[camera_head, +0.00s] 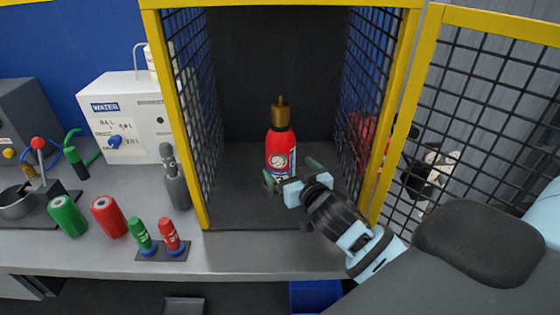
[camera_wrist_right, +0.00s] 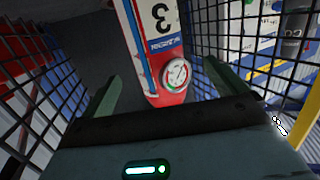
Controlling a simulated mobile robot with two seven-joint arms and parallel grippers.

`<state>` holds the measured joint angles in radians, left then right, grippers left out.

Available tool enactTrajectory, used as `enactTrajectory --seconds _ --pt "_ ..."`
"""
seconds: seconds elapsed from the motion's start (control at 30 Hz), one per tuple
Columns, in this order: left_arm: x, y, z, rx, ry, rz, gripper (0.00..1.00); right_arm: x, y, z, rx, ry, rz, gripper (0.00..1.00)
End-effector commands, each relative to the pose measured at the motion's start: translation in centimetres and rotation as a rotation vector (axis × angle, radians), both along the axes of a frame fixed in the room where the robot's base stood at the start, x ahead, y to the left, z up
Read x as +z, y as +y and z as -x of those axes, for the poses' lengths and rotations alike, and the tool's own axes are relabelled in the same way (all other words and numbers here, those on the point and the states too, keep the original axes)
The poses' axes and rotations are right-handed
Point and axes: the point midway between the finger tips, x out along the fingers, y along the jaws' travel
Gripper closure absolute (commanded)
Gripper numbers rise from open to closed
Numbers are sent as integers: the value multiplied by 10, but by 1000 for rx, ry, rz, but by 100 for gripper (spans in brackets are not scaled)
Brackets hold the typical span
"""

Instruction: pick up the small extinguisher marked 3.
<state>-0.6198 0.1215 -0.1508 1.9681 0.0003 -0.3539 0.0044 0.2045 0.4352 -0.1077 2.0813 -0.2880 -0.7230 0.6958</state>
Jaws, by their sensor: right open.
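The small red extinguisher (camera_head: 281,145) with a brass top stands upright inside the yellow-framed mesh cage. In the right wrist view, the extinguisher (camera_wrist_right: 150,40) shows a large 3, a blue and white label and a round gauge. My right gripper (camera_head: 291,174) reaches into the cage from the front right, at the extinguisher's lower part. Its two green fingers are apart. In the right wrist view, the extinguisher appears between and beyond the fingers, with gaps on both sides. Contact is not visible. The extinguisher's base is partly hidden by the gripper. My left gripper is not in view.
The cage's left frame post (camera_head: 178,115) and right post (camera_head: 398,120) bound the opening. The mesh door (camera_head: 490,85) stands open at right. Red and green cylinders (camera_head: 108,217), a white box unit (camera_head: 125,115) and a pan (camera_head: 17,203) stand on the counter at left.

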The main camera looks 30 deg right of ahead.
Motion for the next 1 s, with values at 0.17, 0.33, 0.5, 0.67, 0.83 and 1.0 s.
enactTrajectory --seconds 0.17,0.33,0.5,0.67,0.83,1.0 --pt "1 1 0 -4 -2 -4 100 -1 -3 -17 0 -2 2 3" --pt "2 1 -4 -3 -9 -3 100 -2 -4 -19 -1 0 1 3" --pt "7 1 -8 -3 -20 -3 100 -3 -7 -34 -1 -2 1 3" --pt "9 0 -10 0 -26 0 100 -7 -12 -53 -1 -2 1 3" --pt "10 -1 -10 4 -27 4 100 -10 -14 -66 0 -1 1 3" --pt "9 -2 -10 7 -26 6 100 -11 -14 -68 0 0 1 3"
